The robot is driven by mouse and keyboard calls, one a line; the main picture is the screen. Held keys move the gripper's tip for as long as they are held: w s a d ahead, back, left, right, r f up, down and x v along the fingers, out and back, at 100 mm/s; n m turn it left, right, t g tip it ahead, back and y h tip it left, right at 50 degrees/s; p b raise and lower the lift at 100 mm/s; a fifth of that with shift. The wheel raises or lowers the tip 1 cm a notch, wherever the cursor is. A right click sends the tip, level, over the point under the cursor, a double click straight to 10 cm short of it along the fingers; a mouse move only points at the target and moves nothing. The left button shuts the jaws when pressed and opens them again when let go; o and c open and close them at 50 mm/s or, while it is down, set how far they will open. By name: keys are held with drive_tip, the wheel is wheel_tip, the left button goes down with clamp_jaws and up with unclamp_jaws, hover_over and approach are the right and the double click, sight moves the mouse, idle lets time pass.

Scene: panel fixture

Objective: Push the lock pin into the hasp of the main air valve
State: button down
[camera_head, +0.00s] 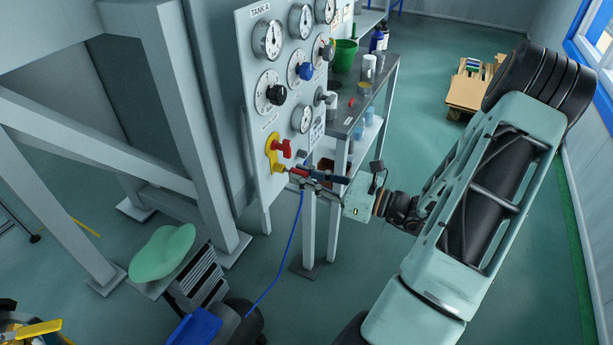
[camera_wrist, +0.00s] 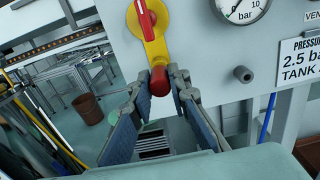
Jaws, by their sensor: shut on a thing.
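The main air valve (camera_head: 275,152) is a yellow plate with a red handle (camera_head: 283,148) on the grey gauge panel; the handle also shows in the wrist view (camera_wrist: 147,20). The yellow hasp part (camera_wrist: 157,50) is at the plate's lower end. My gripper (camera_head: 303,176) is in front of it, with its fingertips closed on the red lock pin (camera_wrist: 159,80), whose rounded red end faces the wrist camera. The pin lines up with the hasp, close to or touching it. Its far end is hidden, so I cannot tell how deep it sits.
Several gauges and knobs (camera_head: 276,94) are above the valve on the panel (camera_head: 255,110). A bench (camera_head: 378,100) with a green bucket (camera_head: 345,55) stands behind it. A blue hose (camera_head: 285,255) hangs below my gripper. A stool with a green seat (camera_head: 163,252) is at lower left.

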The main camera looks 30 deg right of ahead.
drive_tip(key=shift+x, duration=0.85)
drive_tip(key=c, duration=1.7)
unclamp_jaws()
drive_tip(key=shift+c, duration=0.2)
drive_tip(key=v, duration=1.2)
